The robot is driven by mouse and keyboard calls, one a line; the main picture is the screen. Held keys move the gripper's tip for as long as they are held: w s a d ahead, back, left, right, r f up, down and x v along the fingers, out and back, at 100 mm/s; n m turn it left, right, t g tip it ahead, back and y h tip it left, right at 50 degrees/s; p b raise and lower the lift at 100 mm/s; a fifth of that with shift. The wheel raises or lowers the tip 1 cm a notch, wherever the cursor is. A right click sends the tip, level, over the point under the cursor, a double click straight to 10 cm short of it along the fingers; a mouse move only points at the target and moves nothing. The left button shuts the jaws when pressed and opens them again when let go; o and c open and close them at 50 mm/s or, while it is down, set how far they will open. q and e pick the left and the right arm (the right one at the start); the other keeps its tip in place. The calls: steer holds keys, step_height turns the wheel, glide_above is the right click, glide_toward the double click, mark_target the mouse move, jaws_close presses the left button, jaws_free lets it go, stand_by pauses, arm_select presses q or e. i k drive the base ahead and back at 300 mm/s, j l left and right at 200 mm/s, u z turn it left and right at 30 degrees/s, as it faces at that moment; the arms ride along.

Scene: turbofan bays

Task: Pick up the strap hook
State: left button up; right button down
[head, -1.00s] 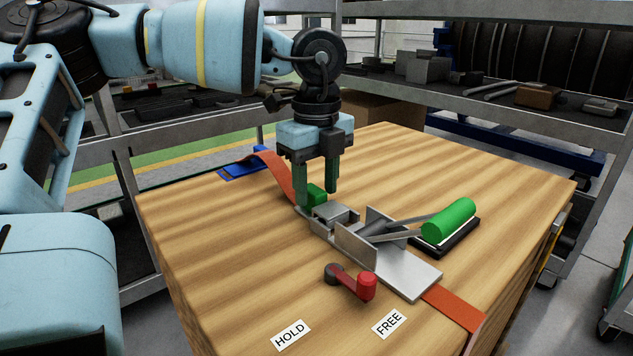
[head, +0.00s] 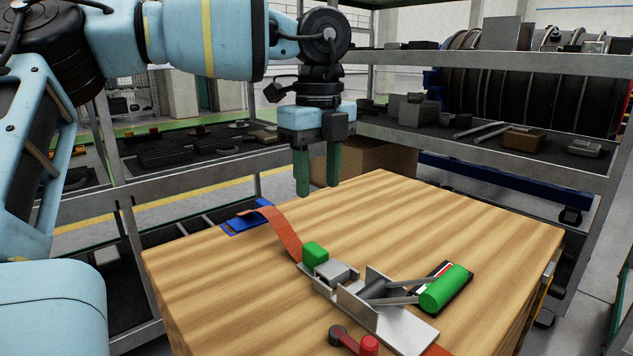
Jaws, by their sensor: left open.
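My left gripper (head: 317,190) points down, open and empty, above and behind the green block (head: 315,253). The block sits at the near end of an orange strap (head: 277,228), against a grey metal buckle (head: 390,313). The strap runs back left to a blue plate (head: 244,221), where its end lies over a blue piece. I cannot tell for sure which part is the strap hook; the green block may be its grip. A green cylindrical handle (head: 443,289) on two metal arms lies right of the buckle, over a dark pad. My right gripper is out of view.
All this is on a wooden-topped bench (head: 450,235). A red and black lever (head: 350,341) stands at the front, cut by the frame's edge. Metal shelves with parts stand behind; a cardboard box (head: 365,164) is beyond the back edge. The bench's back right is clear.

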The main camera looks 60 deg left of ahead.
mark_target(316, 262)
steer(key=k, duration=1)
